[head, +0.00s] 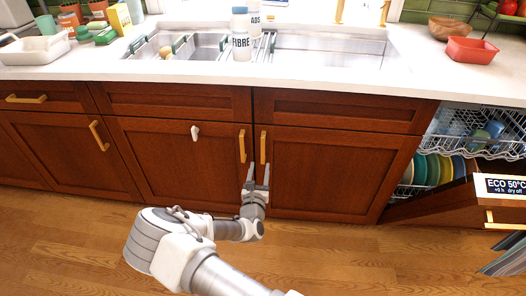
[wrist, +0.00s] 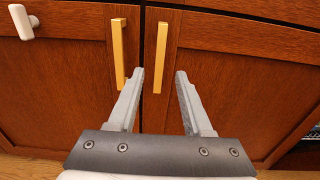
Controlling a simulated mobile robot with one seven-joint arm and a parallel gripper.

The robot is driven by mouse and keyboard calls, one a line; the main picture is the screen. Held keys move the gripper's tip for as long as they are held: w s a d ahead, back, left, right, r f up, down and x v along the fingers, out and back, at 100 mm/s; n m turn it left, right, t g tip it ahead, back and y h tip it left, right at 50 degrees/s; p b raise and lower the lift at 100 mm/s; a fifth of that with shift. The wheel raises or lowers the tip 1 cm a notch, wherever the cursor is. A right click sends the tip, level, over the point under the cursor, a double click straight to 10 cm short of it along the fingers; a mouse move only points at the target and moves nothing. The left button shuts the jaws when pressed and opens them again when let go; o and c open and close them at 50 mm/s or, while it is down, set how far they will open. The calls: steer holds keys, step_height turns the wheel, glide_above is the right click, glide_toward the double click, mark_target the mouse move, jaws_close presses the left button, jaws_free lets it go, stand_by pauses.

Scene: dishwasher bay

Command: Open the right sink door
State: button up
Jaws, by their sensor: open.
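The right sink door (head: 333,175) is a brown wooden panel and looks shut. Its gold bar handle (head: 263,147) stands upright near its left edge. The left sink door (head: 180,160) looks shut too, with a matching handle (head: 242,146) near its right edge. My gripper (head: 258,172) is open and empty in front of the doors, a little below the handles. In the wrist view the right door's handle (wrist: 160,57) lies ahead of my open fingers (wrist: 160,75), its lower end near the left fingertip. I cannot tell whether they touch.
The dishwasher (head: 470,150) at the right is open, with racks of dishes. Its door (head: 455,198) juts out near the right sink door. A white hook (head: 195,131) hangs on the left sink door. The wooden floor (head: 330,250) in front is clear.

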mark_target(263, 149)
steer(key=w+b, duration=0.1)
steer(key=w, duration=0.3)
steer(key=w+b, duration=0.2)
steer(key=w, duration=0.3)
steer(key=shift+w+d+f, duration=0.1)
steer(key=shift+w+d, duration=0.1)
steer(key=shift+w, duration=0.6)
jaws_close()
stand_by(0.5)
